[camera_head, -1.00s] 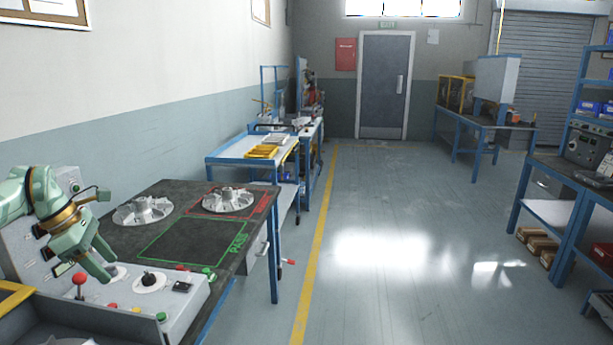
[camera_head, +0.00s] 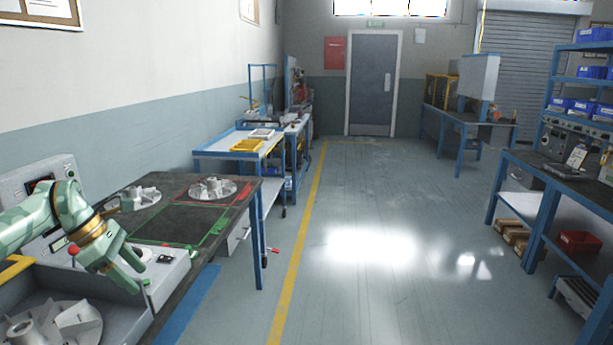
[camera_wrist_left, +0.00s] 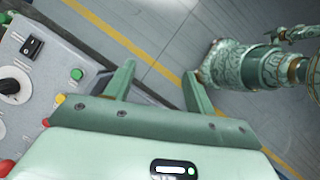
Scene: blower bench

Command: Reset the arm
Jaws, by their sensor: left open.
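My left arm comes in from the left in the head view. Its green gripper (camera_head: 137,275) is over the front edge of the grey control panel (camera_head: 174,270), close to a green button. A green patterned arm link of mine, probably of the right arm, crosses the upper right of that view; no right gripper can be made out.
The dark bench (camera_head: 160,218) carries two grey fan wheels, one (camera_head: 213,188) at the red-outlined area and one (camera_head: 135,197) farther left. Another fan wheel (camera_head: 55,325) lies at the lower left. A blue cart (camera_head: 235,150) stands behind. The floor (camera_head: 370,250) to the right is clear.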

